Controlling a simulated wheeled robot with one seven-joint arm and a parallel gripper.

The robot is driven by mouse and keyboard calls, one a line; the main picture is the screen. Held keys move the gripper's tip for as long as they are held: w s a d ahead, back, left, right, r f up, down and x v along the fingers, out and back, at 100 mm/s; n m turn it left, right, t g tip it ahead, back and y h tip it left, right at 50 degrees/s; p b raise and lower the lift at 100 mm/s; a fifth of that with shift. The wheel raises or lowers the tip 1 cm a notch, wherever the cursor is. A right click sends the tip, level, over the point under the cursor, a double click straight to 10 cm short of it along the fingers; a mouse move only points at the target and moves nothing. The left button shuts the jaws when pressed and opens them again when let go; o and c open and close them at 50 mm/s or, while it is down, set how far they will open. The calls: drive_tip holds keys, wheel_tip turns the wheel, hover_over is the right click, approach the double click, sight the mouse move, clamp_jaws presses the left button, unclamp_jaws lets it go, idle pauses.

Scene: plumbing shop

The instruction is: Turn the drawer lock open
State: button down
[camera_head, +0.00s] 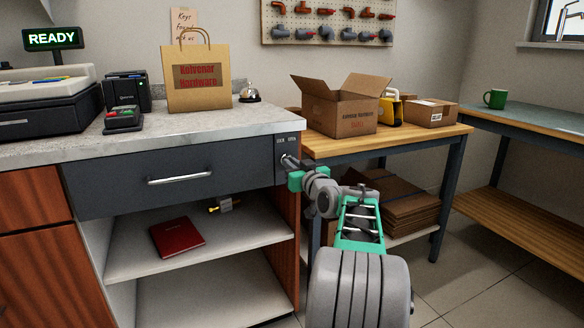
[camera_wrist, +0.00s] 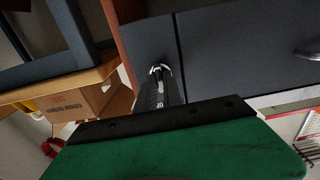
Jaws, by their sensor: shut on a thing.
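The grey drawer (camera_head: 150,182) with a silver bar handle (camera_head: 180,177) is shut under the counter. The drawer lock (camera_head: 284,159) is on the narrow dark panel just right of the drawer front, below small markings. My gripper (camera_head: 289,161) reaches this panel from the front right and is shut at the lock. In the wrist view, the lock's silver ring (camera_wrist: 160,68) shows at the tip of my dark fingers (camera_wrist: 158,92). The fingers hide most of what they grip. I cannot tell whether it is a key or a knob, nor how far it is turned.
Below the drawer, an open shelf holds a red book (camera_head: 177,236) and a small yellow-and-black thing (camera_head: 222,206). A paper bag (camera_head: 198,78) and a bell (camera_head: 250,93) stand on the counter. A wooden table with an open cardboard box (camera_head: 341,108) is close on the right.

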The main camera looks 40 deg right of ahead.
drive_tip(key=shift+f, duration=0.1)
drive_tip(key=c, duration=1.5)
unclamp_jaws()
drive_tip(key=p+v, duration=0.2)
drive_tip(key=v, duration=0.6)
drive_tip(key=shift+w, duration=0.1)
